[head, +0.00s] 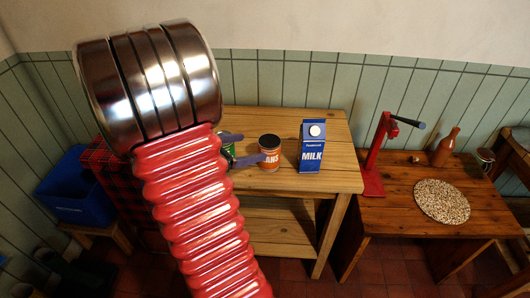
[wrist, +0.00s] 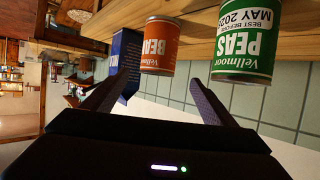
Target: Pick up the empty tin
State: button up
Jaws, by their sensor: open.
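An orange BEANS tin (head: 269,153) stands upright on the pine shelving unit (head: 335,175); its top looks dark in the head view. A green PEAS tin (head: 229,150) stands to its left, mostly hidden by my arm. The wrist view is upside down and shows the BEANS tin (wrist: 159,45) ahead between my fingers and the PEAS tin (wrist: 243,42) to the right, outside them. I cannot tell for sure which tin is empty. My gripper (wrist: 160,82) is open, with nothing between its fingers. In the head view my gripper (head: 249,149) is just left of the BEANS tin.
A blue MILK carton (head: 312,150) stands right of the BEANS tin. A lower table (head: 385,220) at right bears a red stand (head: 375,160), a speckled round mat (head: 442,201), a brown bottle (head: 446,147) and a jar (head: 484,160). A blue bin (head: 75,195) is at left.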

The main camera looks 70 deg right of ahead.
aim_at(260, 146)
jog(key=shift+a, duration=0.1)
jog(key=shift+f, duration=0.1)
jog(key=shift+x, duration=4.3)
jog(key=shift+x, duration=2.6)
jog(key=shift+s+a, duration=0.1)
jog(key=shift+s, duration=0.05)
jog(key=c, duration=1.1)
